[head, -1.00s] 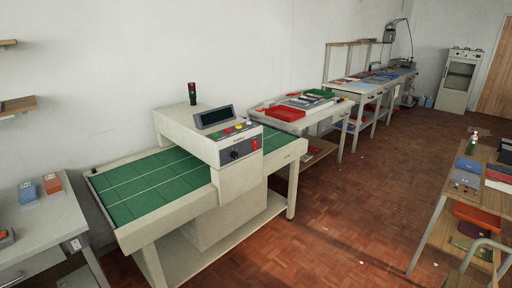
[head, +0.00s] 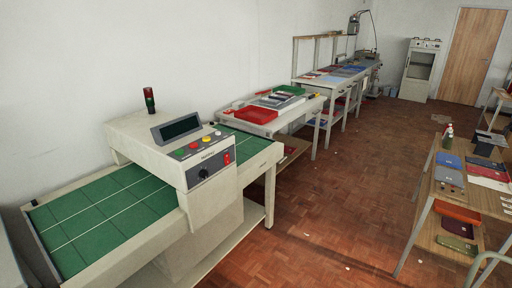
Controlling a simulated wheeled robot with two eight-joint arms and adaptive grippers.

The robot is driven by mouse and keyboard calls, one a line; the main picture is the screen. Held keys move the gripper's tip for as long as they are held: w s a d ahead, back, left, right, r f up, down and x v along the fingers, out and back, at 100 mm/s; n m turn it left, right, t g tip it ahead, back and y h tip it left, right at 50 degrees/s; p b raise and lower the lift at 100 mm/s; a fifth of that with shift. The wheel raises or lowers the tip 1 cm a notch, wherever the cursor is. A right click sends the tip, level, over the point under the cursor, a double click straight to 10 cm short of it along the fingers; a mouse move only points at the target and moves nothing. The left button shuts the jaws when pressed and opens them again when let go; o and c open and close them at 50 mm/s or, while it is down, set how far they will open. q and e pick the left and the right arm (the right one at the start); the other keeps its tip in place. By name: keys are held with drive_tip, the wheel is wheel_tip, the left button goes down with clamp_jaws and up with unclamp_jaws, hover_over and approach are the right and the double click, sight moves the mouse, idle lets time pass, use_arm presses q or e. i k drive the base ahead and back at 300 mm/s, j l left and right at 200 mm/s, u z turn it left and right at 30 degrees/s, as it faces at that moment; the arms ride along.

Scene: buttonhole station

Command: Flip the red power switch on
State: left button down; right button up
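The red power switch (head: 227,158) is on the right end of the front control panel of a cream machine (head: 150,141). It is small in the head view, and I cannot tell which way it is set. A black knob (head: 204,173) sits to its left on the same panel. Several coloured buttons and a dark display (head: 180,128) are on top of the machine. Neither of my grippers shows in the head view.
The machine stands over a green-topped conveyor table (head: 100,215). A table with a red tray (head: 255,115) stands beyond it. A wooden shelf table (head: 455,190) stands at right.

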sight(226, 159)
drive_tip(key=i+j+z, duration=0.5)
drive_tip(key=i, duration=0.3)
drive_tip(key=i+j+z, duration=0.45)
drive_tip(key=i+j, duration=0.2)
drive_tip(key=j, duration=0.35)
